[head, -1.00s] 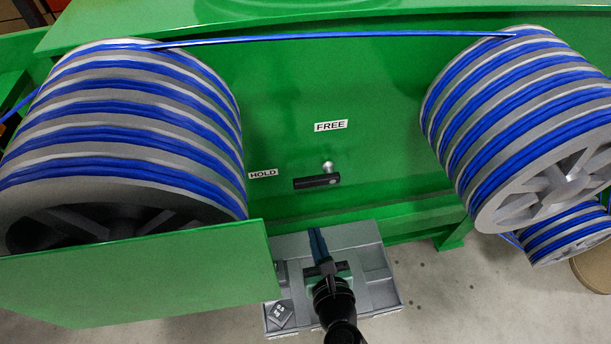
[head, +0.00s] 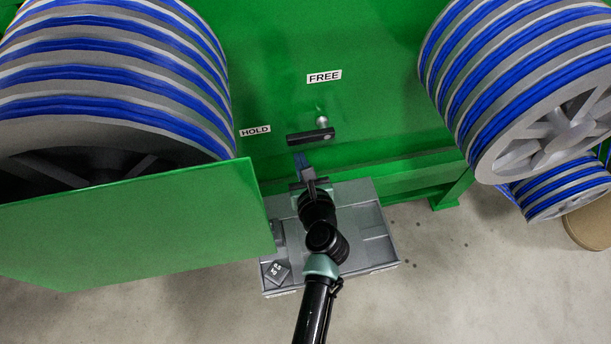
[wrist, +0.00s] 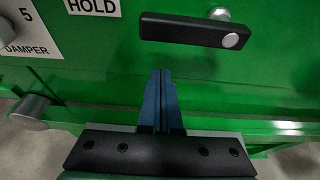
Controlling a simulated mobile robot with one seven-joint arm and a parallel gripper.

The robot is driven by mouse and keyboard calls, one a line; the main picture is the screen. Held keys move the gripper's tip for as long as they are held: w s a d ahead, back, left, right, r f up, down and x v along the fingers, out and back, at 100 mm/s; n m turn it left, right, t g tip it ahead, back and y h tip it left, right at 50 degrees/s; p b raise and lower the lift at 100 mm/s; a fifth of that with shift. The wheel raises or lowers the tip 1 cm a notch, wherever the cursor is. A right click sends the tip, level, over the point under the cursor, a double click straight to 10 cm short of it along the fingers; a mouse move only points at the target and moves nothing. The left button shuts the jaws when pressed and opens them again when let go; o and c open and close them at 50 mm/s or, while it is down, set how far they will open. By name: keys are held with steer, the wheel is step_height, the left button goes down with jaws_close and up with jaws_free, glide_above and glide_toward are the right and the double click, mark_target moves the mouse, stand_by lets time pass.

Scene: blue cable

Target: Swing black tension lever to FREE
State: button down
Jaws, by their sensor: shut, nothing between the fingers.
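The black tension lever (head: 311,136) is mounted on the green machine panel and lies nearly level, its free end to the left, toward the HOLD label (head: 255,130). The FREE label (head: 324,77) is above it. In the wrist view the lever (wrist: 185,31) is at the top, with a round silver pivot at its right end. My gripper (head: 301,158) is just below the lever in the head view. In the wrist view its blue fingers (wrist: 161,75) are together and empty, pointing toward the panel below the lever. A gap shows between fingertips and lever.
A large cable drum (head: 110,75) and a green plate (head: 135,225) stand left of my arm. Another drum (head: 530,90) is at the right. A grey case (head: 355,220) lies below my gripper. A silver knob (wrist: 33,110) sticks out at left in the wrist view.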

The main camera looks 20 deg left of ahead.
mark_target(298, 141)
steer(key=shift+r+p, duration=0.4)
steer(key=shift+r, duration=1.3)
steer(key=shift+r, duration=0.15)
steer(key=shift+s+r+m+y+p, duration=0.1)
steer(key=shift+r+m+y+p, duration=0.4)
steer(key=shift+p, duration=0.6)
steer(key=r+m+g+p, duration=0.1)
steer(key=p, duration=0.1)
steer(key=shift+r+m+p, duration=0.3)
steer(key=shift+m+p, duration=0.1)
steer(key=shift+d+r+m+y+p, duration=0.1)
steer(key=shift+r+m+y+p, duration=0.65)
steer(key=shift+m+p, duration=0.4)
steer(key=r+m+y+p, duration=0.1)
steer(key=w+d+m+p, duration=0.1)
steer(key=m, duration=0.1)
steer(key=shift+r+g+y+p, duration=0.3)
steer(key=shift+r+y+p, duration=0.05)
steer(key=shift+r+p, duration=0.05)
steer(key=shift+w+d+r+m+y+p, duration=0.3)
steer(key=shift+w+d+r+m+y, duration=0.25)
steer(key=shift+m, duration=0.4)
steer(key=shift+w+d+r+m+y+p, duration=0.2)
steer(key=shift+d+r+m+y+p, duration=0.1)
steer(key=shift+d+m, duration=0.55)
